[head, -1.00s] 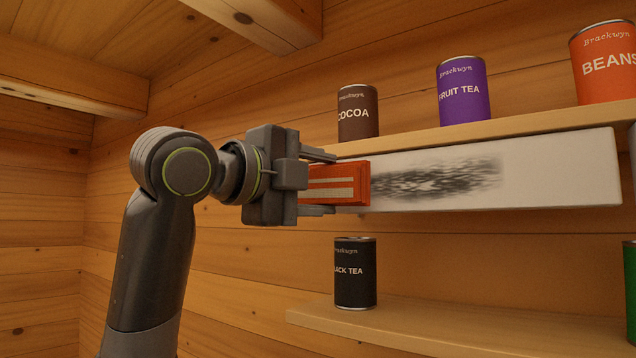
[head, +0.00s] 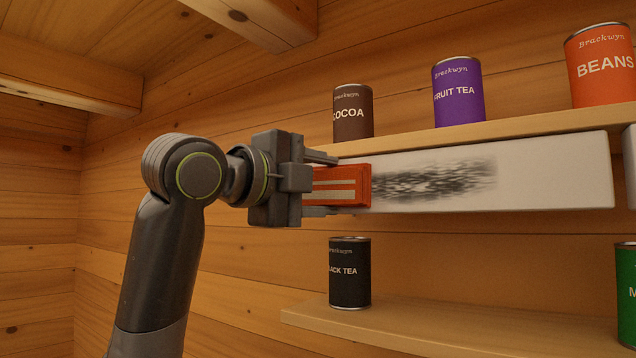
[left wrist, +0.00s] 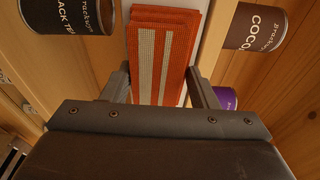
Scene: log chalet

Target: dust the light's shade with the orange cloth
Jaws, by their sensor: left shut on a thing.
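The light's shade (head: 545,172) is a long white box under the upper shelf, with a dark grey smudge of dust (head: 435,180) across its left and middle part. My left gripper (head: 335,183) is shut on the folded orange cloth (head: 342,187), which has pale stripes. The cloth is at the shade's left end, beside the left edge of the smudge. It seems to lie against the shade's front, though contact is hard to tell. The cloth also shows between the fingers in the left wrist view (left wrist: 160,50). My right gripper is not in view.
A black tea can (head: 349,273) stands on the lower shelf (head: 420,325), below the cloth. A green can (head: 626,290) is at the right edge.

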